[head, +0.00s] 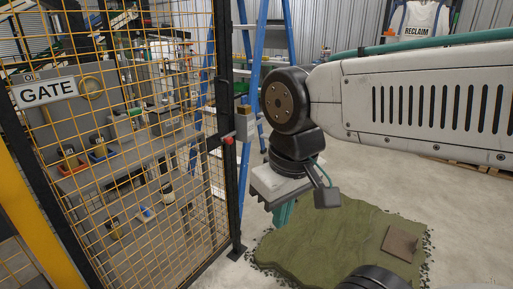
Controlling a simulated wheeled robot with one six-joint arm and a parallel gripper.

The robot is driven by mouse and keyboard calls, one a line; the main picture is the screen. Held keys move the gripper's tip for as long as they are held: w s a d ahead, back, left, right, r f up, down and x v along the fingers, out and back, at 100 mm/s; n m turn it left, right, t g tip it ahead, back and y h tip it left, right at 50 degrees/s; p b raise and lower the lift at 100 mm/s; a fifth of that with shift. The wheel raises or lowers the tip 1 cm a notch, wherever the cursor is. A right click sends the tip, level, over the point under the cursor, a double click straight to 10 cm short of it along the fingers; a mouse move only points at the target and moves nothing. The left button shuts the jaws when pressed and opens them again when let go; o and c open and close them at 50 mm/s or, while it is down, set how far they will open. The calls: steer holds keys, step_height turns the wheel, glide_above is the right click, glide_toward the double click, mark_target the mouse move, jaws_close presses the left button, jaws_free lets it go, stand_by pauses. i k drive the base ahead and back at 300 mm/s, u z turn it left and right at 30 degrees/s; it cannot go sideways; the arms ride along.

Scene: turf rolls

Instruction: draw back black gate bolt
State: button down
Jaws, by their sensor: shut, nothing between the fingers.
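The gate (125,150) has yellow wire mesh in a black frame and stands at the left. A small black bolt (217,143) with a red-orange end (229,141) sits at mid-height on its right-hand frame. A grey box (245,124) is beside it, on the right. My gripper (283,213), with teal fingers, hangs below my wrist to the right of the gate and lower than the bolt. It is shut and empty, apart from the bolt. Its fingertips are only partly seen, against the green turf. The bolt's exact position in its fitting is too small to tell.
A green turf sheet (335,240) lies on the concrete floor, with a brown block (402,242) on it. A blue ladder (257,60) stands behind the gate post. A cluttered workbench (95,180) is seen through the mesh. Floor at the right is open.

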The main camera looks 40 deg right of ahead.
mark_target(228, 138)
steer(key=k, duration=0.2)
steer(key=z, duration=0.55)
steer(key=i, duration=1.65)
